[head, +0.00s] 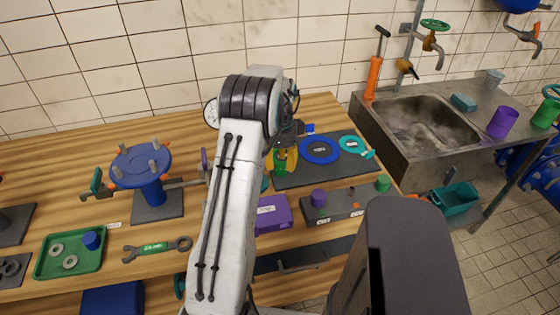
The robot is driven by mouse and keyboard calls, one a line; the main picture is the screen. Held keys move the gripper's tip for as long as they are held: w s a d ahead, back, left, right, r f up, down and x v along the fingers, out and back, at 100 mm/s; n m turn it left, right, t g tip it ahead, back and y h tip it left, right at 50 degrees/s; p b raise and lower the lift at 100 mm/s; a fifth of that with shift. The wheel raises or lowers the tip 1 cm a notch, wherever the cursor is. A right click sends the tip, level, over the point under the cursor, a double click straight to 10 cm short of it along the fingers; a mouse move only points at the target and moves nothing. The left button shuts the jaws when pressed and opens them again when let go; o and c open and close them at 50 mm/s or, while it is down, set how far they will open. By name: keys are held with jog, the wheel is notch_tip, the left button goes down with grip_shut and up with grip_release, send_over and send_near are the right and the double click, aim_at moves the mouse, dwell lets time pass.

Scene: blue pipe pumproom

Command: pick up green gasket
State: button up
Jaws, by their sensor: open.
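My gripper (284,146) points down over the left part of a dark mat (325,168) on the wooden bench. It is open; its fingertips are small and partly hidden by my arm. A bright green piece (281,167) shows right below it, against a yellow ring (293,160). I cannot tell if this green piece is a gasket or if the fingers touch it. To the right on the mat lie a flat blue ring (320,150) and a smaller teal-green ring (353,145) with a tab, both clear of the gripper.
A purple box (272,215) and a grey block with purple and green knobs (335,206) stand in front of the mat. A blue flanged pipe stand (145,172), a wrench (157,248) and a green tray (70,252) are left. A steel sink (425,125) is right.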

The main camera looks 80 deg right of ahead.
aim_at(281, 177)
jog(key=shift+d+f+p, duration=0.2)
jog(key=shift+f+p, duration=0.15)
jog(key=shift+f, duration=1.05)
jog(key=shift+d+f+p, duration=0.15)
jog(key=shift+f+p, duration=0.15)
jog(key=shift+f, duration=1.05)
jog(key=shift+c, duration=0.2)
grip_shut()
